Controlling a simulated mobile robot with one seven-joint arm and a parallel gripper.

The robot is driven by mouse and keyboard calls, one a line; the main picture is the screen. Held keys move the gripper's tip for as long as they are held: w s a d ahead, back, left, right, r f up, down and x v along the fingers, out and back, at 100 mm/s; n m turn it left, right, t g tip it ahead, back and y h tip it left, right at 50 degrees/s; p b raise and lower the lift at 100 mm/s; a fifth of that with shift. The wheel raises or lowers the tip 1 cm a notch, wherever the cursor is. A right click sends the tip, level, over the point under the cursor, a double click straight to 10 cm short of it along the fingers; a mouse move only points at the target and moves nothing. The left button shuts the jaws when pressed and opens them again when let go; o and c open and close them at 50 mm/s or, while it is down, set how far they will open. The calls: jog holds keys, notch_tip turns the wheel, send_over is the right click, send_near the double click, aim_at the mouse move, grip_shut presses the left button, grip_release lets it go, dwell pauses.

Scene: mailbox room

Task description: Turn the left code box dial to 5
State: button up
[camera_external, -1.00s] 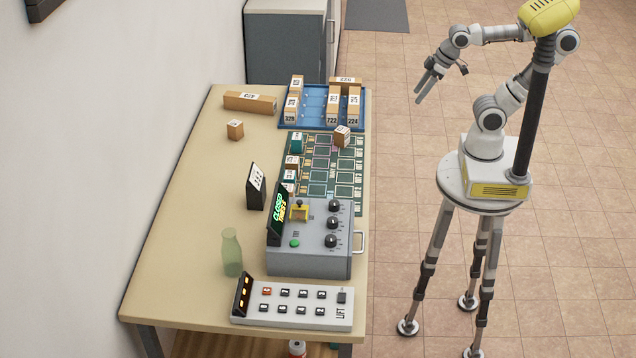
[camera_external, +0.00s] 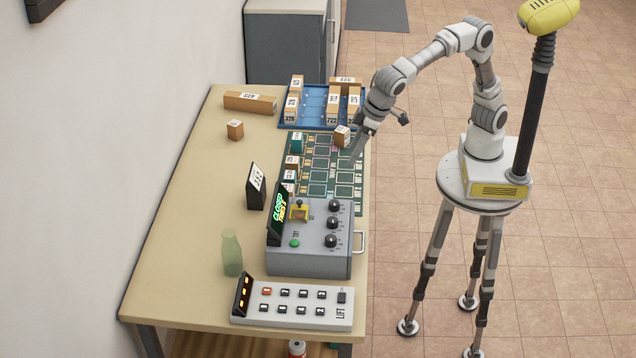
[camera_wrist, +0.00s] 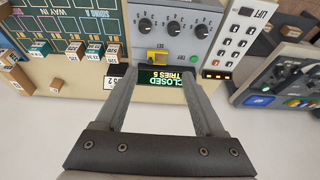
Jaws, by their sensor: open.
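The grey code box (camera_external: 310,262) stands on the table with three black dials in a row. Read along its display, the left dial (camera_external: 330,241) is the one nearest the LIFT panel; it also shows in the wrist view (camera_wrist: 202,30). Its pointer setting is too small to read. The display (camera_wrist: 168,80) reads CLOSED, TRIES 5. My gripper (camera_external: 357,150) is open and empty, near the table's right edge beside the sorting board, away from the dials. In the wrist view my two fingers (camera_wrist: 160,72) are spread with nothing between them.
The white LIFT panel (camera_external: 295,318) and a green bottle (camera_external: 231,252) stand near the box. A dark sign (camera_external: 256,187) stands behind it. The green board (camera_external: 318,190) and blue tray (camera_external: 309,101) hold small parcels. A dark control panel (camera_wrist: 285,80) shows at the wrist view's right.

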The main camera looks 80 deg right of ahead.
send_near(331, 237)
jog(key=x, duration=0.8)
jog(key=shift+a+f, duration=0.1)
jog(key=shift+f, duration=0.25)
grip_shut()
